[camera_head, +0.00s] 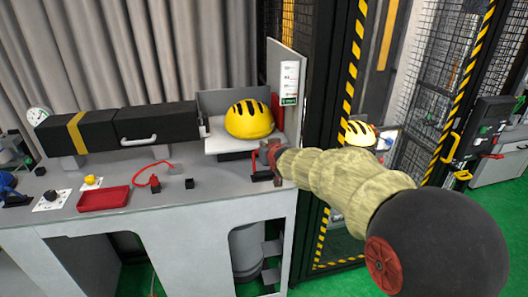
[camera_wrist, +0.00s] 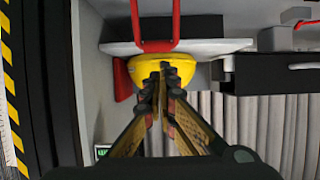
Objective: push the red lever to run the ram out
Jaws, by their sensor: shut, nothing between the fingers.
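The red lever (camera_wrist: 158,46) shows in the wrist view as a U-shaped red bar, near the top of that upside-down picture. My gripper (camera_wrist: 160,72) is shut and empty, its fingertips close together in front of the yellow helmet (camera_wrist: 178,68). In the picture, the tips lie just beyond the lever's crossbar; I cannot tell whether they touch it. I cannot make out the ram for sure.
A yellow helmet (camera_head: 249,119) sits on a light shelf. Long black boxes (camera_head: 155,122) stand to its left. The grey bench (camera_head: 220,185) holds a red tray (camera_head: 104,198) and small parts. A striped cage frame (camera_head: 351,75) stands close to my arm on the right.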

